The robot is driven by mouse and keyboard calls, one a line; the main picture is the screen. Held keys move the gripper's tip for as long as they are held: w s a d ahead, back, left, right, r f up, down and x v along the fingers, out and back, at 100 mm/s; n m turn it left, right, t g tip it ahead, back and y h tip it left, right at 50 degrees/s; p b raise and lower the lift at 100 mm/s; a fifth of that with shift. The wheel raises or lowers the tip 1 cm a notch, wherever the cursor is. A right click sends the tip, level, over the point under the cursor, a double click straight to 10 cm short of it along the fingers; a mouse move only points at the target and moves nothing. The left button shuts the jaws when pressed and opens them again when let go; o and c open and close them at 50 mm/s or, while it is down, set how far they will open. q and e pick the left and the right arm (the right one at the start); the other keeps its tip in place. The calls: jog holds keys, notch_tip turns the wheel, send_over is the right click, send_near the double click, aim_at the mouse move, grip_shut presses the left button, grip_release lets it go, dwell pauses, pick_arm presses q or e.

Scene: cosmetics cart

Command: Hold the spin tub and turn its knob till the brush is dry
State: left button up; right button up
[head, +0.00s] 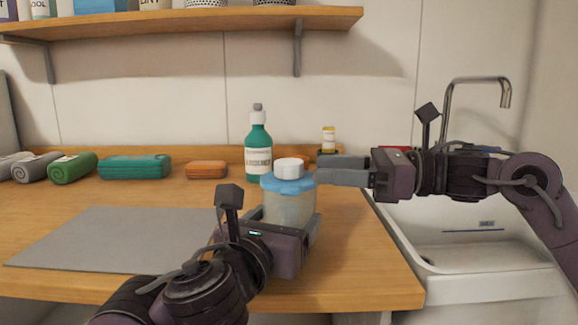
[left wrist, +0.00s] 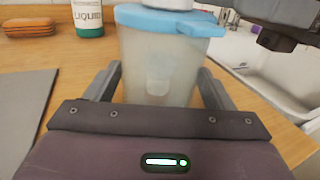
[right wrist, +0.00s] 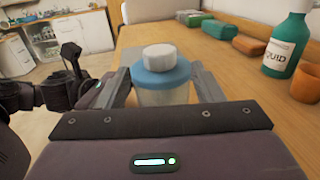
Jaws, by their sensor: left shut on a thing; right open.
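The spin tub (head: 290,207) is a cloudy, see-through container with a blue lid (head: 288,184) and a white knob (head: 288,168) on top. It stands upright near the front right of the wooden counter. My left gripper (left wrist: 160,85) is shut on the tub's body, one finger on each side. My right gripper (right wrist: 163,85) is open at lid height, to the right of the tub in the head view. In the right wrist view its fingers point towards the tub, with the white knob (right wrist: 159,57) between them. The brush cannot be made out inside the cloudy tub.
A green liquid bottle (head: 258,150) stands behind the tub. Rolled towels (head: 73,167) and folded cloths (head: 135,167) lie along the back. A grey mat (head: 120,240) covers the left front. A sink (head: 465,245) is at the right, and a shelf (head: 180,22) hangs above.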

aim_at(289, 161)
jog(key=a, duration=0.4)
jog(key=w+a, duration=0.1)
jog(key=a, duration=0.2)
jog(key=shift+w, duration=0.1)
jog(key=shift+d, duration=0.1)
jog(key=c, duration=1)
jog(key=shift+g, duration=0.3)
